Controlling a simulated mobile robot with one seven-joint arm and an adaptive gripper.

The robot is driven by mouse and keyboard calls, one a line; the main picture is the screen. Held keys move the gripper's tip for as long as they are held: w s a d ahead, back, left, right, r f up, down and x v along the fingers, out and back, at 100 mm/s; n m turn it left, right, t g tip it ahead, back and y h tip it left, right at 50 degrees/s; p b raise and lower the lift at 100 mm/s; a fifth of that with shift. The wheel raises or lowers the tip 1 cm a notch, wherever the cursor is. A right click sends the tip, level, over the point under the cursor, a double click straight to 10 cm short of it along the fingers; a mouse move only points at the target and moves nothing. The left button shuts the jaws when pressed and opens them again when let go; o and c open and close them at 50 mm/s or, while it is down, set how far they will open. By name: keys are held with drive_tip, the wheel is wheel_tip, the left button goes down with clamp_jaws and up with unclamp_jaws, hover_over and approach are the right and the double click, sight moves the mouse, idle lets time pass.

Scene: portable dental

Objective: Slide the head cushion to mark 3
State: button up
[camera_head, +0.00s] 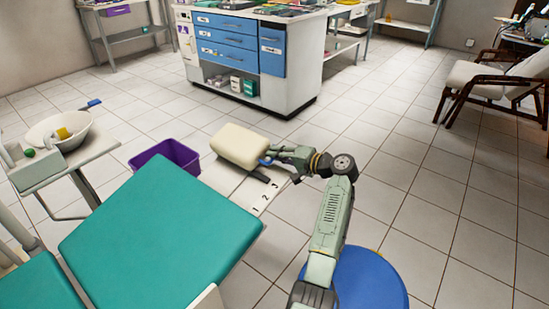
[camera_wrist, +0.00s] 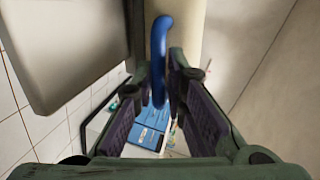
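The head cushion (camera_head: 240,145) is a cream padded block beyond the far end of the teal dental chair. It also shows as a pale surface at the top of the wrist view (camera_wrist: 222,25). A blue handle (camera_head: 265,161) sticks out from its right side. A white scale plate (camera_head: 236,186) below carries the numbers 1, 2 and 3, with mark 3 (camera_head: 273,185) nearest the cushion. My gripper (camera_wrist: 158,75) is open, with its fingers on either side of the blue handle (camera_wrist: 160,45). A gap shows left of the handle; contact on the right is unclear.
The teal chair (camera_head: 160,235) fills the lower left. A purple bin (camera_head: 166,155) stands left of the cushion. A blue round stool (camera_head: 370,280) is under my arm. A drawer cabinet (camera_head: 238,50) stands behind.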

drive_tip(key=shift+o, duration=0.4)
drive_tip(key=shift+a+f, duration=0.1)
drive_tip(key=v, duration=1.2)
